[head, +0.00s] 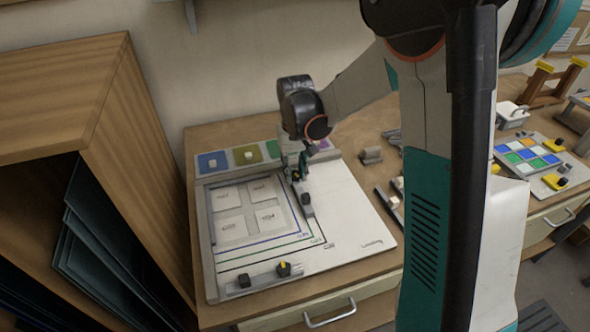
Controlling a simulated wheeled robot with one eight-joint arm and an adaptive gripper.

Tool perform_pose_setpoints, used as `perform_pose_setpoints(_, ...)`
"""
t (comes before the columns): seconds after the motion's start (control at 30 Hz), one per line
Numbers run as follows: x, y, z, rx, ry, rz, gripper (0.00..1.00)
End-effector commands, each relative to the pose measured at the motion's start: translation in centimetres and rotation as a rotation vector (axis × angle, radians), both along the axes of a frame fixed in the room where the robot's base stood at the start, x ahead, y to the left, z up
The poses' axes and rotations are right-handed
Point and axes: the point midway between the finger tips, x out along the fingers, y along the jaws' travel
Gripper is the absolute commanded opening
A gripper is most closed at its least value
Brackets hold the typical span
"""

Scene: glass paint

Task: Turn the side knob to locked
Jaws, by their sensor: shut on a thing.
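A white board (345,210) lies on the wooden table, with a square frame of four labelled pale tiles. A grey side rail (309,221) runs along the right of the frame and carries a dark block (306,198). My gripper (297,176) points down at the far end of this rail. It is shut on what looks like the side knob, a small dark piece with a yellow-orange mark, mostly hidden by the fingers. A similar front rail (262,278) carries a black block (244,280) and a knob with a yellow mark (284,268).
Coloured squares (212,162) with pale knobs line the board's back edge. A wooden shelf (95,90) stands close on the left. Small grey parts (370,155) lie right of the board. A coloured-tile panel (528,155) sits farther right. The board's right part is clear.

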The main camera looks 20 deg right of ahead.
Motion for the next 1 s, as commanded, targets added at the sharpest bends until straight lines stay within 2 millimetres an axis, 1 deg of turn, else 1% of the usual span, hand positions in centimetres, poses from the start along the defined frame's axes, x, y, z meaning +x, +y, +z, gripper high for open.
perform_pose_setpoints(0.2,0.08,0.00,0.08,0.000,-0.002,-0.165,0.01)
perform_pose_setpoints(0.5,0.04,0.01,0.06,0.000,-0.002,-0.311,0.01)
perform_pose_setpoints(0.7,0.01,0.02,0.05,0.000,-0.001,-0.350,0.01)
perform_pose_setpoints(1.0,-0.05,0.02,0.02,0.000,0.001,-0.359,0.01)
